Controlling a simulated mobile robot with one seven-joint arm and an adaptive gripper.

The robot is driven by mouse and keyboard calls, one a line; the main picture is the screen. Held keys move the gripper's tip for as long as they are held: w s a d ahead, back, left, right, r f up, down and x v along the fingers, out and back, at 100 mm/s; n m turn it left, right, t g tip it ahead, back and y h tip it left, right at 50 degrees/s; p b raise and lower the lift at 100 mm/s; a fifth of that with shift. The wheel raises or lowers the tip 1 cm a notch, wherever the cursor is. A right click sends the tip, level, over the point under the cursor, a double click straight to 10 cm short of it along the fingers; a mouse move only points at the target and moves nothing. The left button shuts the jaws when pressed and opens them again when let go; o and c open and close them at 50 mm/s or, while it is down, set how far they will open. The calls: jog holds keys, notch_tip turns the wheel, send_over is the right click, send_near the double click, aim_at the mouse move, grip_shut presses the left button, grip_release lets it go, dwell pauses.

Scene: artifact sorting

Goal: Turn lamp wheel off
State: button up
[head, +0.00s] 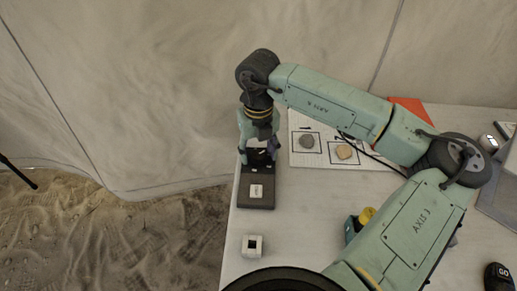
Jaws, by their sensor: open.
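A dark grey device (256,202) with a white label on top lies at the left edge of the table; it looks like the lamp's base. My gripper (257,160) points down at the far end of this device, with its fingers apart on either side of a dark upright part. I cannot tell whether the fingers touch it. The lamp wheel cannot be made out; my gripper covers that end. Whether the lamp is lit cannot be told.
A white board (375,160) with a grey stone (307,141) and a tan stone (344,151) lies right of my gripper. A white block (252,246) with a dark hole is nearer. A yellow-topped item (365,217) stands beside my arm. A black "GO" object (497,277) is front right.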

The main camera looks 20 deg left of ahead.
jog(key=shift+c, duration=0.3)
jog(key=c, duration=1.1)
jog(key=shift+f+b, duration=0.15)
jog(key=shift+b, duration=0.3)
jog(key=n+b, duration=0.2)
jog(key=shift+f+b, duration=0.15)
jog(key=shift+b, duration=0.15)
jog(key=n+b, duration=0.3)
jog(key=b, duration=0.1)
jog(key=shift+n, duration=0.3)
jog(key=n+b, duration=0.3)
jog(key=n, duration=0.1)
jog(key=shift+s+r+n+b, duration=0.15)
jog(key=shift+n+b, duration=0.3)
jog(key=shift+n, duration=0.6)
jog(key=shift+w+r+n+b, duration=0.1)
jog(key=shift+n+b, duration=0.3)
jog(key=shift+n, duration=0.65)
